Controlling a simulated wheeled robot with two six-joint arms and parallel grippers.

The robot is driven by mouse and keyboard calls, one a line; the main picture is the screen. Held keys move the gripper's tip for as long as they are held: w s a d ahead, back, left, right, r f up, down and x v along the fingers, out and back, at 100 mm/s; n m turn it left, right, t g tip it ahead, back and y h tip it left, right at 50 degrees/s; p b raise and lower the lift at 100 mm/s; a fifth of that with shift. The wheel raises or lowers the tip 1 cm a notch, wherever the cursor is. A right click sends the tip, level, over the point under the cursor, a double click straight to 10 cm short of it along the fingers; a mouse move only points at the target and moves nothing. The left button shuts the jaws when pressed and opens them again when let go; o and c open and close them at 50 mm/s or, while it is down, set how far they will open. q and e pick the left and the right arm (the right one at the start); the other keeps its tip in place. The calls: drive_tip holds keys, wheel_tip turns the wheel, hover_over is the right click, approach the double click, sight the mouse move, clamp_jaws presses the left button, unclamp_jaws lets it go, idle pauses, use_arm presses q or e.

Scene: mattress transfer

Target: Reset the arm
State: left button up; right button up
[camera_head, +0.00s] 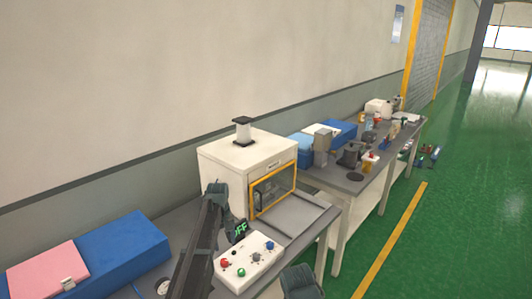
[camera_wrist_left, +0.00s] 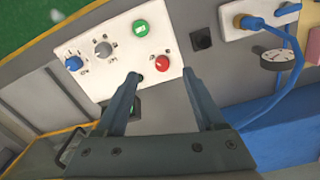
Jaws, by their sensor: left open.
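My left gripper (camera_head: 226,214) is over the near bench in the head view, beside the front of a white machine (camera_head: 246,160). In the left wrist view the two fingers of my left gripper (camera_wrist_left: 161,76) are spread apart with nothing between them. The panel (camera_head: 247,250) also shows in the head view, just right of my left arm.
A pink pad (camera_head: 45,268) lies on a blue block (camera_head: 112,250) at the left. A second bench (camera_head: 350,184) holds several items. A blue cable (camera_wrist_left: 284,80) and a round gauge (camera_wrist_left: 277,60) show in the wrist view. The green floor at the right is mostly open.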

use_arm(q)
drive_tip(key=s+d+f+m+b, duration=0.2)
drive_tip(key=s+d, duration=0.3)
drive_tip(key=s, duration=0.6)
drive_tip(key=s+d+f+m+y+b, duration=0.1)
drive_tip(key=s+d+m, duration=0.4)
drive_tip(key=s, duration=0.6)
drive_tip(key=s+d+f+m+b, duration=0.3)
drive_tip(key=s+d+m, duration=0.1)
drive_tip(key=s, duration=0.7)
drive_tip(key=shift+s+d+f+y, duration=0.3)
drive_tip(key=shift+d, duration=0.1)
drive_tip(key=shift+f, duration=0.1)
